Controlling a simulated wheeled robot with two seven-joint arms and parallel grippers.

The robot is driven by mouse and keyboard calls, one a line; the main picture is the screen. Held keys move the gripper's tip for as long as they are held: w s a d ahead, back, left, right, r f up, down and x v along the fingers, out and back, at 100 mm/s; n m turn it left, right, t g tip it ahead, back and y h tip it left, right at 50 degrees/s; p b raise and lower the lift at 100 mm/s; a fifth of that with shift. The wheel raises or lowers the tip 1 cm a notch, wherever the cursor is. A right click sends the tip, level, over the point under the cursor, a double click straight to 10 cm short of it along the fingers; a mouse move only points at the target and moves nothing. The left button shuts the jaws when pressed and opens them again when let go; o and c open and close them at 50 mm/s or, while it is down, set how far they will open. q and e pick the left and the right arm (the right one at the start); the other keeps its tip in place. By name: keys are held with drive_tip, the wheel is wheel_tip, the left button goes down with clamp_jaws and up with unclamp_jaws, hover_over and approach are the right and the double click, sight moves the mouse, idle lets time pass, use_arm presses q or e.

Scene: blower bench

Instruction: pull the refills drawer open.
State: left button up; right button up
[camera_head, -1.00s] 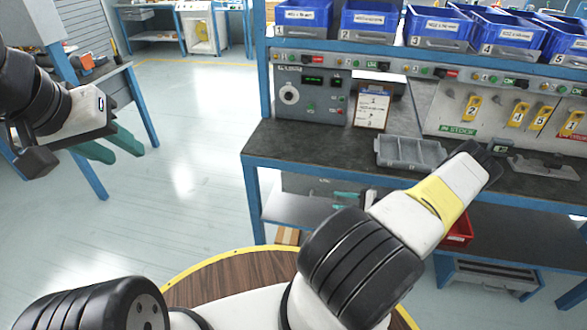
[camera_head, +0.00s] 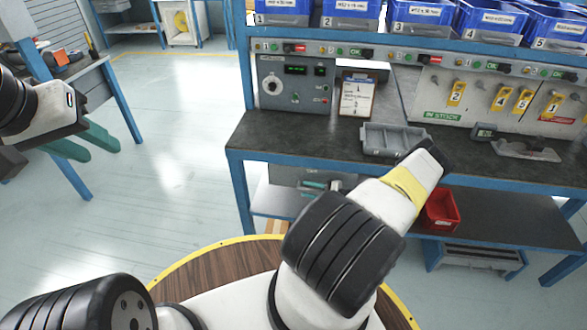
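A grey drawer front (camera_head: 284,176) shows under the left part of the bench top, partly hidden by my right arm. No label on it is readable, so I cannot tell whether it is the refills drawer. My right gripper's teal fingers (camera_head: 318,188) show in front of this grey front, left of my forearm. The rest of that gripper is hidden, and its contact with any handle is unclear. My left gripper (camera_head: 84,143) is at the far left, over the floor beside the side table, with its teal fingers apart and empty.
The bench top (camera_head: 290,135) carries a grey compartment tray (camera_head: 385,143), a control box (camera_head: 293,85) and a clipboard (camera_head: 357,96). A red bin (camera_head: 441,209) sits on the lower shelf. Blue bins (camera_head: 423,20) line the upper shelf. Open floor (camera_head: 170,160) lies left of the bench.

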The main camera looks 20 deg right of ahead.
clamp_jaws()
idle(1.4)
